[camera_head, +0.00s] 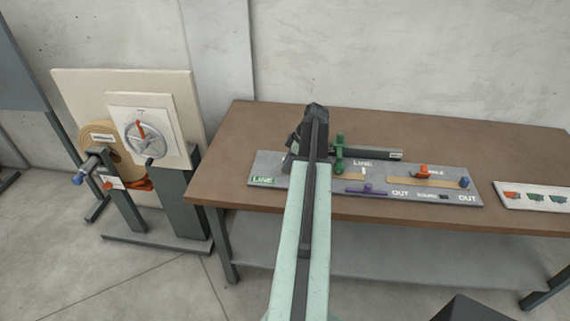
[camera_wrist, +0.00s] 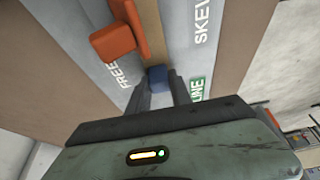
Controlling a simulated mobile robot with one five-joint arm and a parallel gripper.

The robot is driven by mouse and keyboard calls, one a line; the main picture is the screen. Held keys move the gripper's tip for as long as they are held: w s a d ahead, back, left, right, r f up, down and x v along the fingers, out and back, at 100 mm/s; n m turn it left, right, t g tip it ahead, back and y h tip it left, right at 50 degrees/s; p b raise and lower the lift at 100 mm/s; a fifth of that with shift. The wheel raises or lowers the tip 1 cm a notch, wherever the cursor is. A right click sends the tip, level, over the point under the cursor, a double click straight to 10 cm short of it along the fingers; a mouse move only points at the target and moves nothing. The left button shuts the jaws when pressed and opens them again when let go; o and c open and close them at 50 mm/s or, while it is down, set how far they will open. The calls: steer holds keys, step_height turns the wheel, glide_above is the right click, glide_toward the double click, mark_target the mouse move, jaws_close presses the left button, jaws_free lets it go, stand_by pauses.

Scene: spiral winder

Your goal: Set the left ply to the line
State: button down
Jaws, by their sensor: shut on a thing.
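The left ply is a tan strip (camera_wrist: 150,35) on the grey board in the wrist view. A blue block (camera_wrist: 157,73) sits at its near end. My gripper (camera_wrist: 158,82) has its two dark fingers on either side of the blue block and is shut on it. An orange block (camera_wrist: 113,43) with an orange bar lies across or beside the strip farther along. My arm hides most of the left ply in the head view.
The grey board (camera_head: 430,198) lies on a brown table (camera_head: 250,125). A green post (camera_head: 339,153), a purple bar (camera_head: 366,188) and a second strip with an orange block (camera_head: 421,171) stand right of my arm.

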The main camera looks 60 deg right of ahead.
steer(key=c, duration=1.2)
jaws_free()
steer(key=shift+s+d, duration=0.1)
steer(key=shift+s, duration=0.25)
steer(key=shift+o, duration=0.2)
steer(key=shift+w, duration=0.1)
steer(key=p+v, duration=0.7)
steer(key=v, duration=0.1)
steer(key=shift+w, duration=0.15)
